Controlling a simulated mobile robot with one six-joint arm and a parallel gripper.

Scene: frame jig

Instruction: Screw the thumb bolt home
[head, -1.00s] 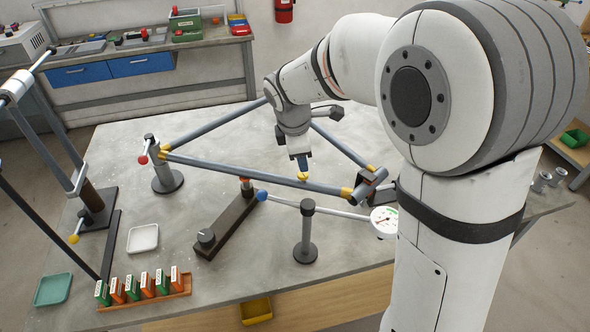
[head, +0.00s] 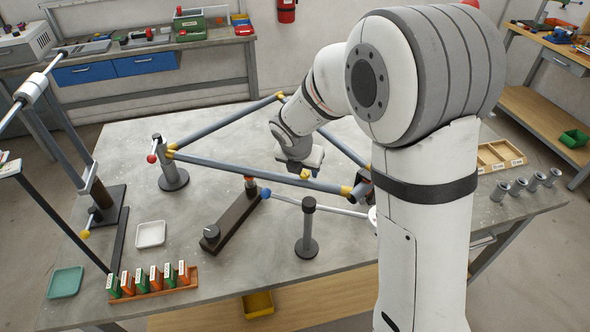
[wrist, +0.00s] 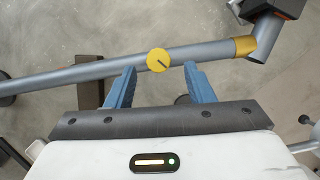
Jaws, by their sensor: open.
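The thumb bolt (head: 304,174) has a round yellow head and sits on the front grey tube (head: 240,171) of the triangular frame. In the wrist view its head (wrist: 158,60) faces me, with a dark line on it pointing toward the lower right. My gripper (wrist: 160,82) is open and empty. Its two blue fingers stand left and right of the bolt head, just short of it in the picture, with clear gaps on both sides. In the head view my gripper (head: 300,160) is just behind and above the front tube; its fingers are hidden there.
A yellow-collared corner (wrist: 244,46) joins the tubes at right. A dark block with knob (head: 228,222) and a post stand (head: 308,230) are in front of the frame. A dial gauge is mostly hidden behind my arm. The table inside the frame is clear.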

